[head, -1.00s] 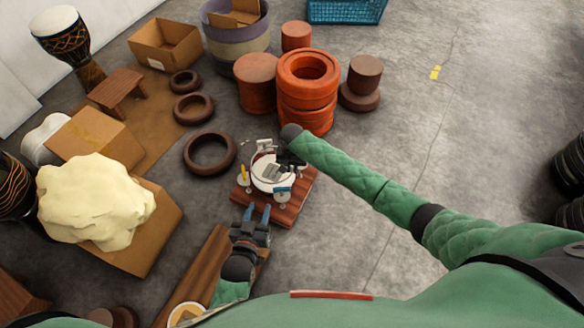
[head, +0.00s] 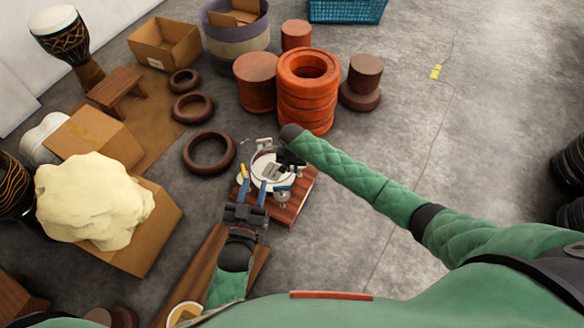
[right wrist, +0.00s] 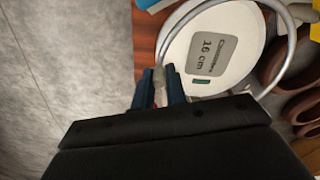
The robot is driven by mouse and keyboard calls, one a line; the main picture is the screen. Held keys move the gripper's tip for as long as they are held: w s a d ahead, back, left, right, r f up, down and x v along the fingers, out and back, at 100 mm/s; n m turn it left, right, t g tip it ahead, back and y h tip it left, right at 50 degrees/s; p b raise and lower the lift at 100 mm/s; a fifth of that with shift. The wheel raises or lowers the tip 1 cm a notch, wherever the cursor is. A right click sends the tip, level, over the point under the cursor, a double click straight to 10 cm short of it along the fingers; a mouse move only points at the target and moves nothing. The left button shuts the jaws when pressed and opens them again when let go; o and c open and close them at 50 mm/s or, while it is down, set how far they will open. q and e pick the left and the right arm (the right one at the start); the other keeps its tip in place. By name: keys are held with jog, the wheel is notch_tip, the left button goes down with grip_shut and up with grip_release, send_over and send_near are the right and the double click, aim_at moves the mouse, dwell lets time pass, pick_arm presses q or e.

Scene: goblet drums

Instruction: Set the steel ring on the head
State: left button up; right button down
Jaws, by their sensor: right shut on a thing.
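The drum's white round head (head: 262,180) sits on a wooden board (head: 296,203); in the right wrist view the head (right wrist: 237,30) bears a grey "16 cm" label. The thin steel ring (right wrist: 291,42) loops over the head, and I cannot tell whether it touches. My right gripper (right wrist: 158,88) is shut on a small grey sleeve of the ring; in the head view the gripper (head: 288,160) partly hides the drum. My left gripper (head: 252,193) is open at the drum's near side, its blue fingers apart and pointing at it.
Dark brown rings (head: 209,152) lie left of the board. Stacked orange rings (head: 306,92) stand behind it. A cardboard box (head: 150,230) with a cream lump (head: 92,200) stands left. A wooden plank (head: 195,268) lies under my left arm.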

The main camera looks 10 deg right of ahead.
aim_at(292, 172)
jog(key=shift+f, duration=0.15)
jog(key=shift+f+b, duration=0.2)
jog(key=shift+b, duration=0.2)
jog(key=shift+f, duration=1.2)
pick_arm(q)
notch_tip(292, 172, up, 10)
jog(key=t, duration=0.3)
jog(key=shift+a+r+t+h, duration=0.2)
jog(key=shift+a+t+h, duration=0.1)
jog(key=shift+t+h, duration=0.1)
pick_arm(e)
jog(key=shift+f, duration=0.75)
pick_arm(q)
jog(key=shift+r+p, duration=0.55)
jog(key=shift+r, duration=0.05)
jog(key=shift+r+p, duration=0.4)
pick_arm(e)
jog(key=shift+f, duration=0.2)
